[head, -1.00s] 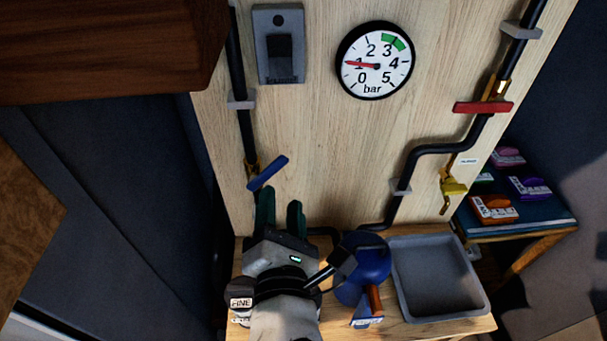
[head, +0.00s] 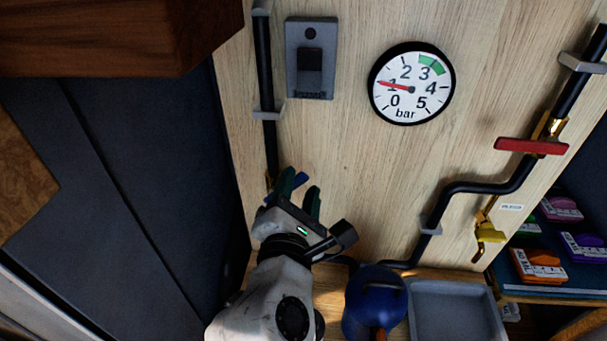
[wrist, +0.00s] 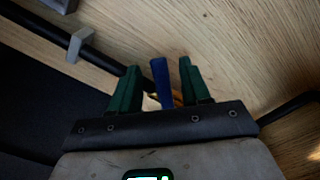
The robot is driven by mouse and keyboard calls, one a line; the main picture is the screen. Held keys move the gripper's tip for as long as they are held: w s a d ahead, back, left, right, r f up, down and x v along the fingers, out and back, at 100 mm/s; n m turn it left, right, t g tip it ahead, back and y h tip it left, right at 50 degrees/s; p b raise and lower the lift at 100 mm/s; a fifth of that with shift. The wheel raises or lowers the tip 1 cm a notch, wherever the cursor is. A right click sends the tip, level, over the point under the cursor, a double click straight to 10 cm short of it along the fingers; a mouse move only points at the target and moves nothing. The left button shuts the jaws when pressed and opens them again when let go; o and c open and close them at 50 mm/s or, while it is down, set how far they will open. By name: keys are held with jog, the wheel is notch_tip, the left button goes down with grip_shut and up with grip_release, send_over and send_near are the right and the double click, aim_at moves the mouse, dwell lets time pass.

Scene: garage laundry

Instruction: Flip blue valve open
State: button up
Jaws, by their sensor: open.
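The blue valve handle (wrist: 161,82) shows between the two green fingers of my gripper (wrist: 157,88) in the wrist view. The fingers stand apart, with a gap on each side of the handle. A bit of brass fitting (head: 268,183) shows beside the left finger.
A gauge (head: 411,84) reads about 1 bar. A grey switch box (head: 310,58) is above my gripper. A red handle (head: 531,146) and a yellow tap (head: 488,233) are on the right pipe. A blue object (head: 375,300) and a grey tray (head: 450,310) stand below. A wooden box (head: 110,40) overhangs the upper left.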

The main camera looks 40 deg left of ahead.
aim_at(300, 181)
jog(key=shift+x, duration=1.7)
jog(key=shift+c, duration=0.5)
grip_shut()
